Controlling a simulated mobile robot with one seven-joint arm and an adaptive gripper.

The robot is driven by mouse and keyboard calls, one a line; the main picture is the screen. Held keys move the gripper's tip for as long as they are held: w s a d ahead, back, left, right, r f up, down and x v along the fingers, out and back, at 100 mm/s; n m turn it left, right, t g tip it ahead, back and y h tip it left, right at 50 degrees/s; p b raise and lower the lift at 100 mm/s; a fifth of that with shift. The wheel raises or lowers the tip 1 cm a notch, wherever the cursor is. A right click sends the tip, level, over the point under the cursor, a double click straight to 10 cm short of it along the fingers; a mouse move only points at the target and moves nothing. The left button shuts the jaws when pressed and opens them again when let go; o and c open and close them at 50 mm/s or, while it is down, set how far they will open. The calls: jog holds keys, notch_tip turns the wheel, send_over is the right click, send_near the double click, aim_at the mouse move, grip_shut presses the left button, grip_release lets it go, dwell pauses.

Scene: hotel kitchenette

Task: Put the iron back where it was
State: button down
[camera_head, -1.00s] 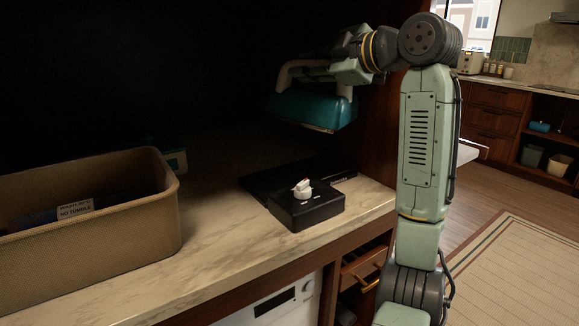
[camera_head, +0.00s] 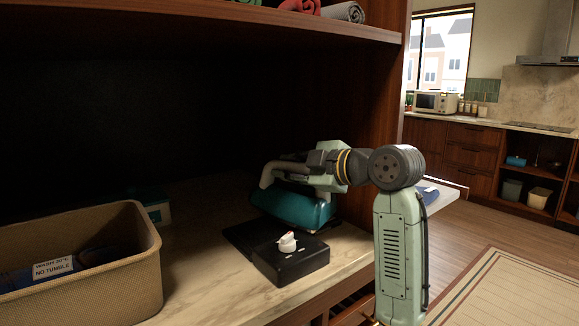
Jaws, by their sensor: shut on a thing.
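The teal iron (camera_head: 290,207) with a pale handle is in my gripper (camera_head: 318,172), at the right end of the alcove. My gripper is shut on its handle; the fingertips are partly hidden by the handle and the gripper body. The iron is just above or on the dark flat plate behind the black box (camera_head: 292,262); I cannot tell whether it touches. The black box has a white knob with a red mark on top and sits on the marble counter (camera_head: 215,285).
A tan woven basket (camera_head: 150,275) with a labelled dark item stands at the left. A teal-and-white object (camera_head: 157,207) sits behind it. A wooden shelf (camera_head: 200,27) with rolled towels runs overhead. A wooden side wall (camera_head: 373,110) stands close right of my gripper.

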jog(key=c, duration=1.9)
grip_release()
jog(key=shift+f, duration=0.15)
jog(key=o, duration=0.5)
jog(key=shift+d+r, duration=0.1)
jog(key=shift+r, duration=0.1)
jog(key=b+v, duration=0.2)
jog(key=v, duration=1)
jog(key=shift+b, duration=0.35)
